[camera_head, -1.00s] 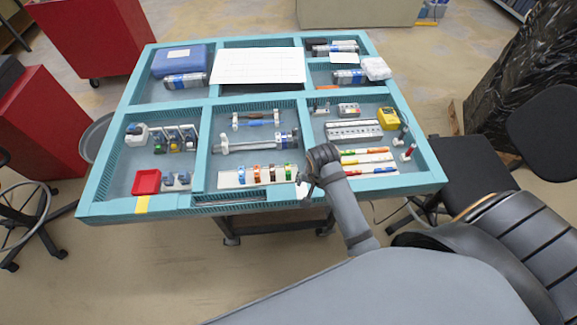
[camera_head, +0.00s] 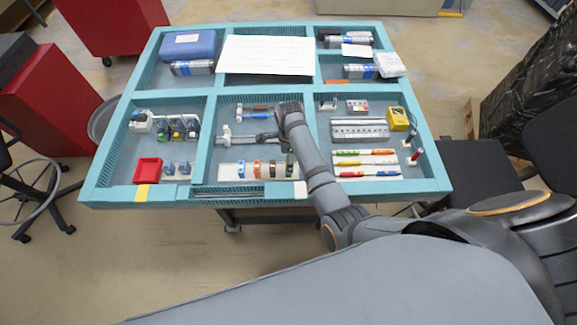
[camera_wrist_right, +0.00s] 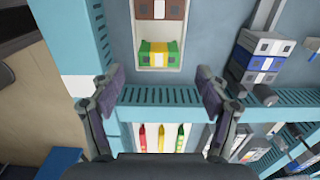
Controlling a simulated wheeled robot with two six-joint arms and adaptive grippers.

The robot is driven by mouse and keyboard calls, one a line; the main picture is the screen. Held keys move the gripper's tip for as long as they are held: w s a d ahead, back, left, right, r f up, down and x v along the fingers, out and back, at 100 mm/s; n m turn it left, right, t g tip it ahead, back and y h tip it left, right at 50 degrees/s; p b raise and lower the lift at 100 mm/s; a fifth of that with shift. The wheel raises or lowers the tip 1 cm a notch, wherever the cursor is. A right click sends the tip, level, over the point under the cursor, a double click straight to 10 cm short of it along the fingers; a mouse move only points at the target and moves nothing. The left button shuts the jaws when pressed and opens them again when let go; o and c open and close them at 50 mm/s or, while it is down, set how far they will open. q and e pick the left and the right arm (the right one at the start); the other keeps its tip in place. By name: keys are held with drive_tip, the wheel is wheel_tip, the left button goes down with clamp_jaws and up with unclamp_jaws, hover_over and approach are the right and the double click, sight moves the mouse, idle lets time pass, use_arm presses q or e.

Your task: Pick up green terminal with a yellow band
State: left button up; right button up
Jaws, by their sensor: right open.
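The green terminal with a yellow band (camera_wrist_right: 158,54) lies at the end of a white strip (camera_wrist_right: 145,65) in the right wrist view, beside a brown terminal (camera_wrist_right: 160,9). In the head view the green terminal (camera_head: 290,165) is the rightmost of a row of coloured terminals, partly beside my right arm. My right gripper (camera_wrist_right: 163,88) is open and empty. Its two fingers stand wide apart, with the terminal beyond and between them in the picture, not touching it. In the head view the fingertips are hard to make out against the arm. My left gripper is not in view.
A teal divider (camera_wrist_right: 180,96) runs between the terminals' compartment and one with coloured pens (camera_wrist_right: 161,138). Blue and grey blocks (camera_wrist_right: 262,58) are at right. In the head view, a red tray (camera_head: 148,171) and a yellow device (camera_head: 398,119) lie in other compartments.

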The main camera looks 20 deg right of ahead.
drive_tip(key=shift+d+f, duration=0.1)
drive_tip(key=shift+f, duration=0.25)
drive_tip(key=f, duration=0.2)
drive_tip(key=f+p, duration=0.1)
drive_tip(key=f, duration=0.1)
drive_tip(key=shift+s, duration=0.2)
drive_tip(key=shift+w+f, duration=0.1)
drive_tip(key=shift+f, duration=0.2)
drive_tip(key=c, duration=0.6)
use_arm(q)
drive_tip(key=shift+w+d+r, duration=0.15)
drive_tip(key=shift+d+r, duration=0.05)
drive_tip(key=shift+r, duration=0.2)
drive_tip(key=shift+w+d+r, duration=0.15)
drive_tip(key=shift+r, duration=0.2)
use_arm(e)
drive_tip(key=c, duration=0.6)
use_arm(q)
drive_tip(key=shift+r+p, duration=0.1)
drive_tip(key=shift+p, duration=0.2)
use_arm(e)
drive_tip(key=shift+r, duration=0.15)
